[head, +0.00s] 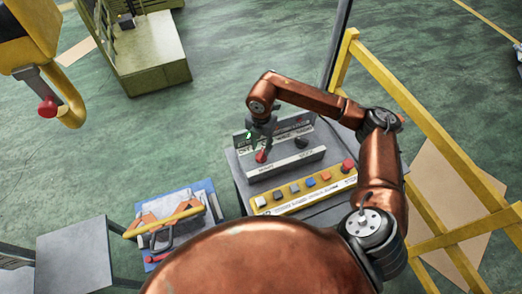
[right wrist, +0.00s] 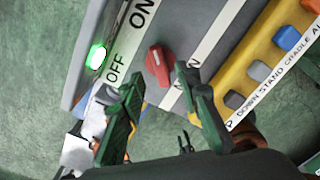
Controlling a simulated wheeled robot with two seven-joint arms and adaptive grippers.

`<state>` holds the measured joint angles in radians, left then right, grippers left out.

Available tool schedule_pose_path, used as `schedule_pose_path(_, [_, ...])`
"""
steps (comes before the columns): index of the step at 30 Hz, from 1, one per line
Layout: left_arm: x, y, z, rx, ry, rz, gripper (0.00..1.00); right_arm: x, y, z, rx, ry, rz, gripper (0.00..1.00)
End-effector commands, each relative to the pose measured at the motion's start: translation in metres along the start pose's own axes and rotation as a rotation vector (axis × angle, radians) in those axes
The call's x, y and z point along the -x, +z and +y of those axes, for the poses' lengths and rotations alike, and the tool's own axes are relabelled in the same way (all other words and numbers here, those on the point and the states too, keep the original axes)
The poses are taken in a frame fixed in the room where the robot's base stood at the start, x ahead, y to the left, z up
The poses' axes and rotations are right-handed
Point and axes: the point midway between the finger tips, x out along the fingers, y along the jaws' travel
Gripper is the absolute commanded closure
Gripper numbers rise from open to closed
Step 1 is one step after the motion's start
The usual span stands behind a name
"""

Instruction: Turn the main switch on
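The main switch is a red knob (right wrist: 160,65) on a grey panel, between a strip lettered OFF and ON and a white label partly hidden by a finger. It also shows in the head view (head: 262,156) just under my right gripper (head: 261,132). In the right wrist view my right gripper (right wrist: 158,102) is open and empty, its dark green fingers apart. One fingertip is close beside the knob; I cannot tell if it touches. A green lamp (right wrist: 97,58) glows next to OFF. My left gripper is not in view.
A yellow strip (head: 305,190) with several coloured buttons and a red mushroom button (head: 347,166) lies in front of the switch. A yellow railing (head: 420,110) stands to the right. A blue tray (head: 204,191) with tools is at left. Green floor is open behind.

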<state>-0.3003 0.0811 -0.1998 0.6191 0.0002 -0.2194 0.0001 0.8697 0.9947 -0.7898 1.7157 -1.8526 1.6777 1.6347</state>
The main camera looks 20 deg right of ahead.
Motion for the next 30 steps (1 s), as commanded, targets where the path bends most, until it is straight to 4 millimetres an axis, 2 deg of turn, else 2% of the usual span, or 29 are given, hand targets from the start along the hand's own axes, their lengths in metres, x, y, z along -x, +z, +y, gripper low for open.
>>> schedule_pose_path(1, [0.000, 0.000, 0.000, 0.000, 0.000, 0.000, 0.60, 0.013, 0.001, 0.001, 0.000, 0.003, -0.003, 0.70])
schedule_pose_path(6, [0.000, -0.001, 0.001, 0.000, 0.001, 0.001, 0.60, 0.047, 0.001, 0.001, 0.000, 0.002, -0.003, 0.70])
schedule_pose_path(12, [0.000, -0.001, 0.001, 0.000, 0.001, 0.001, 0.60, 0.075, 0.001, 0.000, -0.001, 0.000, -0.002, 0.70])
schedule_pose_path(18, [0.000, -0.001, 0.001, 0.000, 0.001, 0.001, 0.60, 0.083, 0.000, 0.000, -0.001, 0.000, 0.000, 0.70])
schedule_pose_path(30, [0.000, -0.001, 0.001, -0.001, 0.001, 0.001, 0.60, 0.083, 0.000, 0.000, -0.001, 0.000, 0.000, 0.70])
